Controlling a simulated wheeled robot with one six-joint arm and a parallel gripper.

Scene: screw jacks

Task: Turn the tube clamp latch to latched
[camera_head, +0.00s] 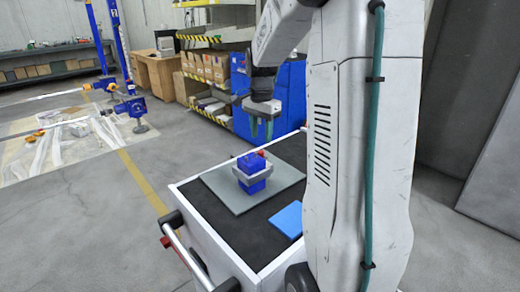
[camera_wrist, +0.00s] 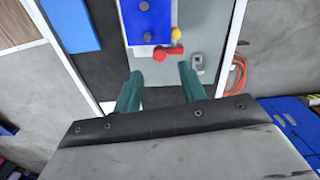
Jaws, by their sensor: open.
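A blue block (camera_head: 250,166) with a light grey collar (camera_head: 249,180) around it stands on a grey plate on the cart. A small red part (camera_head: 261,153), which looks like the latch, is at the block's top. In the wrist view the blue block (camera_wrist: 147,18) is at the top centre. The red latch (camera_wrist: 168,53) lies at its lower edge beside a yellow knob (camera_wrist: 176,34). My gripper (camera_head: 262,137) is open and empty, apart from the block, above the cart's far side. In the wrist view its green fingertips (camera_wrist: 160,71) point toward the red latch without touching it.
The grey plate (camera_head: 222,188) rests on the cart's black top (camera_head: 225,229). A flat blue piece (camera_head: 288,219) lies near the plate. A small grey device (camera_wrist: 196,64) sits near the cart's edge in the wrist view. Shelves with boxes (camera_head: 205,67) stand behind.

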